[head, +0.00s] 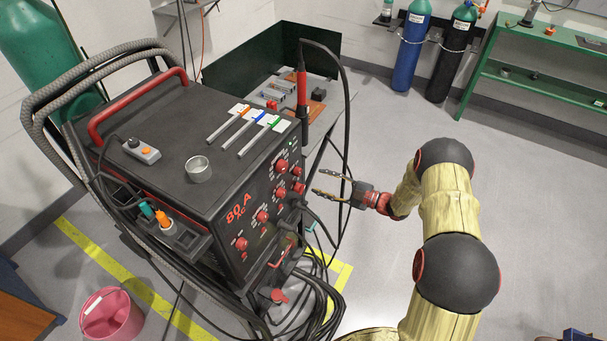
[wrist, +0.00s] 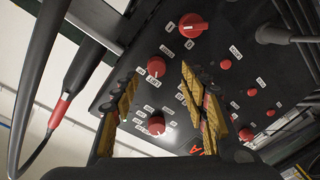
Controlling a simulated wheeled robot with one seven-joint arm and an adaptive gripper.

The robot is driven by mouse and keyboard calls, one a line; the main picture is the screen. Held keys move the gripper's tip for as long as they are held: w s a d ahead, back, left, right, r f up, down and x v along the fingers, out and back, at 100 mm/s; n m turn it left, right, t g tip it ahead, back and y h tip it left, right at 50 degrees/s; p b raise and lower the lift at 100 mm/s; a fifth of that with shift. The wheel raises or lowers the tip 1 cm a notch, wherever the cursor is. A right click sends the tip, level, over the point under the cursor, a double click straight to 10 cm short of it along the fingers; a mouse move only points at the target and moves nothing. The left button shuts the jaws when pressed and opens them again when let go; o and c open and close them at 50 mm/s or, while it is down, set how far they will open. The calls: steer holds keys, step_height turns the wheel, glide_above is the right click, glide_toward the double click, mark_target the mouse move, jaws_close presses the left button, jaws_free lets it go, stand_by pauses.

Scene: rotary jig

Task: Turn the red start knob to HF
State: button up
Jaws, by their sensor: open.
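A black welding machine (head: 215,220) marked "80 A" carries several red knobs on its front panel. In the wrist view, a red knob (wrist: 156,66) shows between my fingers, with another red knob (wrist: 155,125) below it. A larger red knob with a pointer (wrist: 193,25) is at the top.
A black torch with a red collar (head: 301,90) stands by the panel's upper right corner, its cable (head: 345,110) hanging close to my gripper. Cables (head: 310,290) hang below the panel. A pink bucket (head: 112,315) stands at left. The floor at right is mostly clear.

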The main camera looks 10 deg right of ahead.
mark_target(301, 173)
steer(key=shift+r+b+x, duration=0.2)
steer(key=shift+b+x, duration=0.05)
steer(key=shift+x, duration=1.05)
steer(key=shift+r+b+x, duration=0.2)
steer(key=shift+b+x, duration=0.05)
steer(key=shift+x, duration=1.05)
steer(key=shift+r+b+x, duration=0.2)
steer(key=shift+b+x, duration=0.05)
steer(key=shift+x, duration=1.05)
steer(key=shift+c, duration=0.9)
steer(key=c, duration=1)
steer(key=shift+o, duration=0.2)
steer(key=m+p, duration=0.1)
steer(key=m, duration=0.5)
steer(key=shift+y, duration=0.3)
steer(key=m+t+p, duration=0.1)
steer(key=m, duration=0.5)
steer(key=shift+p, duration=0.3)
